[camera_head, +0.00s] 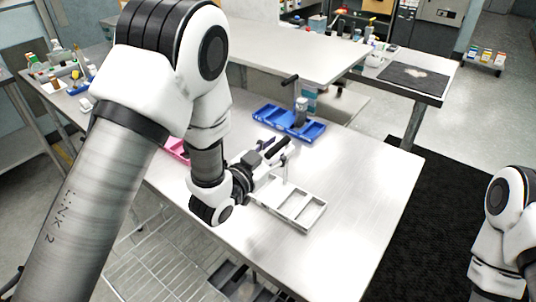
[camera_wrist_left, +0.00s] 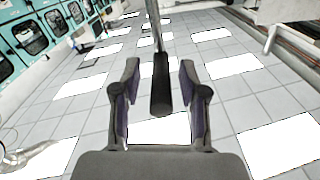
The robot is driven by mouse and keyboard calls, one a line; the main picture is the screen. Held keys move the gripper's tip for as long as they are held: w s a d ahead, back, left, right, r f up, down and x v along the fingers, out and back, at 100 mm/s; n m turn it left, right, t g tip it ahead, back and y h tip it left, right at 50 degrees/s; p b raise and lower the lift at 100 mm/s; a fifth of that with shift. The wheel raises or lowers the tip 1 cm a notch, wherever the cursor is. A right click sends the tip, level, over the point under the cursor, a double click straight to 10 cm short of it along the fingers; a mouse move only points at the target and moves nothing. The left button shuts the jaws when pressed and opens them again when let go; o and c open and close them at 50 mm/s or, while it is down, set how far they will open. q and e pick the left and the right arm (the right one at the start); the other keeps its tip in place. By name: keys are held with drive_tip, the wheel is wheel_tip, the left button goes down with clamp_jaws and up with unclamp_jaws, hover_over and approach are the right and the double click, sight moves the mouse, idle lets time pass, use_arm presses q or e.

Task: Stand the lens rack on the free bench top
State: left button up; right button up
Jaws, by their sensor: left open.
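A white compartment rack (camera_head: 314,217) with a thin upright post stands on the near bench (camera_head: 372,190). A blue rack (camera_head: 266,115) with a post and dark crossbar stands behind it, holding a grey cylinder (camera_head: 301,112). A pink rack (camera_head: 176,149) is mostly hidden by my left arm. No label shows which one is the lens rack. My left gripper (camera_head: 279,153) is open above the white rack, by its post. In the left wrist view a black handle (camera_wrist_left: 161,85) on a thin rod lies between the open fingers; contact cannot be told. My right gripper is out of view.
The near bench is clear right of the racks. Another bench top (camera_head: 290,52) behind is largely bare. A black mat (camera_head: 418,76) lies on a side bench. Bottles and small items (camera_head: 57,72) crowd a table at the left. My right arm shows at the right edge.

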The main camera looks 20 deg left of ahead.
use_arm(q)
drive_tip(key=p+v, duration=0.6)
drive_tip(key=v, duration=0.5)
drive_tip(key=shift+s, duration=0.4)
drive_tip(key=shift+a+r, duration=0.1)
drive_tip(key=shift+r, duration=0.05)
